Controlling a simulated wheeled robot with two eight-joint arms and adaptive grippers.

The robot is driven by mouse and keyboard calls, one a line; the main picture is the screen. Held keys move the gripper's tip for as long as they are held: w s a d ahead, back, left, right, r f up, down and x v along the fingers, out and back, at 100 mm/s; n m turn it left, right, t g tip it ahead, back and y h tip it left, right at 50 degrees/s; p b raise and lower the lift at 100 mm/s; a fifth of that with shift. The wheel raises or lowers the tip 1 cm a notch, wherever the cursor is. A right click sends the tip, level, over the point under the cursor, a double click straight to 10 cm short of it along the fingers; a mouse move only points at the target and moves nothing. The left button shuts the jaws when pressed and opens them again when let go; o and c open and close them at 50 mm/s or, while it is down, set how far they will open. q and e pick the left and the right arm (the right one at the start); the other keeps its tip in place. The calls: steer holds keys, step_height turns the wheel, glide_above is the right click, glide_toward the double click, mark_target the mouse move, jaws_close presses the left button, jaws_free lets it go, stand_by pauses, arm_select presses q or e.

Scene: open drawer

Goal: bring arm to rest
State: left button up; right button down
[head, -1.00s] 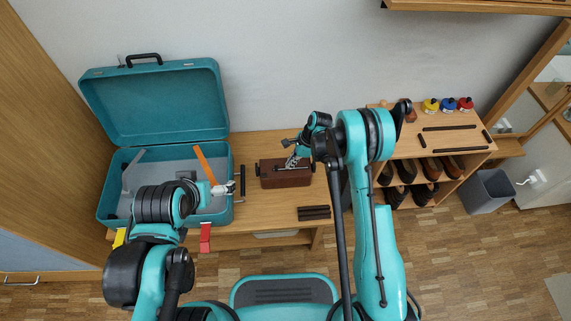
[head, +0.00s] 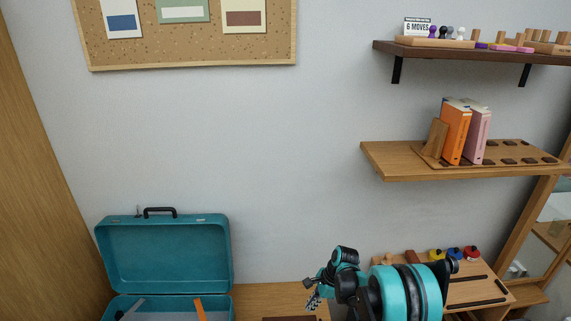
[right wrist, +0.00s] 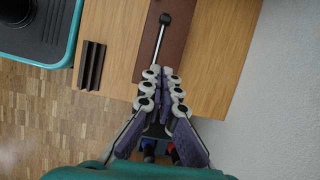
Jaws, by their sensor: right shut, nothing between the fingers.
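My right gripper (head: 312,299) shows low in the head view, above the back of the wooden bench. In the right wrist view its fingers (right wrist: 162,73) are closed together with nothing between them. Beyond the fingertips is the brown box (right wrist: 182,20), with a thin metal rod (right wrist: 158,42) ending in a black knob on it. I cannot tell how far the fingertips are from the box. In the head view only the box's top edge (head: 289,319) shows at the bottom. My left gripper is outside both current views.
An open teal case (head: 165,255) stands at the left. Two wall shelves (head: 400,174) hold books and game pieces. The wall between is clear.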

steer(key=s+d+r+n+t+h, duration=0.15)
steer(key=s+r+n, duration=0.3)
steer(key=r, duration=0.55)
steer(key=s+d+r+n+t, duration=0.25)
steer(key=s+r, duration=0.25)
steer(key=r, duration=0.4)
steer(key=s+d+r+n+t+h, duration=0.1)
steer(key=s+d+r+n, duration=0.1)
steer(key=s+n, duration=0.3)
steer(key=s+d+r+n+t+h, duration=0.1)
steer(key=s+d+r+n+t, duration=0.1)
steer(key=s, duration=1)
steer(key=r+n, duration=0.1)
steer(key=n, duration=0.1)
steer(key=shift+n+h, duration=0.35)
steer(key=shift+n, duration=0.05)
